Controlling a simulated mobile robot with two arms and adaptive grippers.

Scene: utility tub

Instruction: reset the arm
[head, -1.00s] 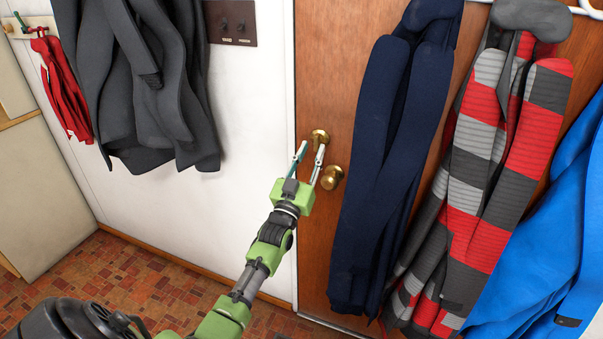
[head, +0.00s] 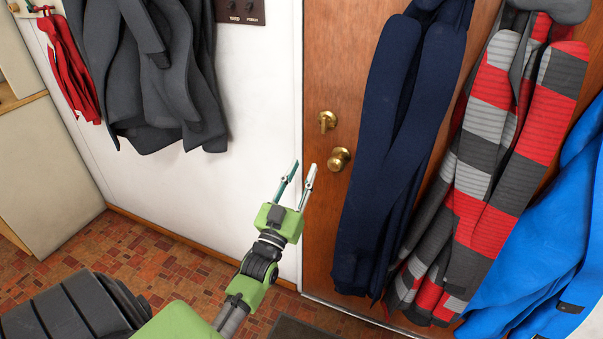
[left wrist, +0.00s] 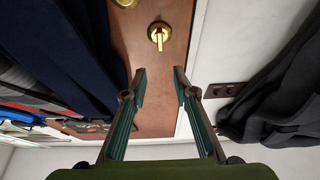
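My left gripper (head: 303,172) is open and empty. In the head view it is in front of the door's left edge, below and left of the brass knob (head: 339,159) and the brass thumb-turn (head: 327,121), apart from both. The left wrist view shows its two fingers spread (left wrist: 160,82), with the thumb-turn (left wrist: 159,36) beyond the gap between them. The green and dark arm (head: 262,262) comes in from the lower left. My right gripper is not in view.
A brown wooden door (head: 318,220) carries a navy coat (head: 400,150), a striped coat (head: 490,150) and a blue coat (head: 560,240). Grey coats (head: 150,80) and a red garment (head: 70,70) hang on the white wall (head: 235,190). A switch plate (head: 241,11) is above. The brick-patterned floor (head: 140,250) is open at lower left.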

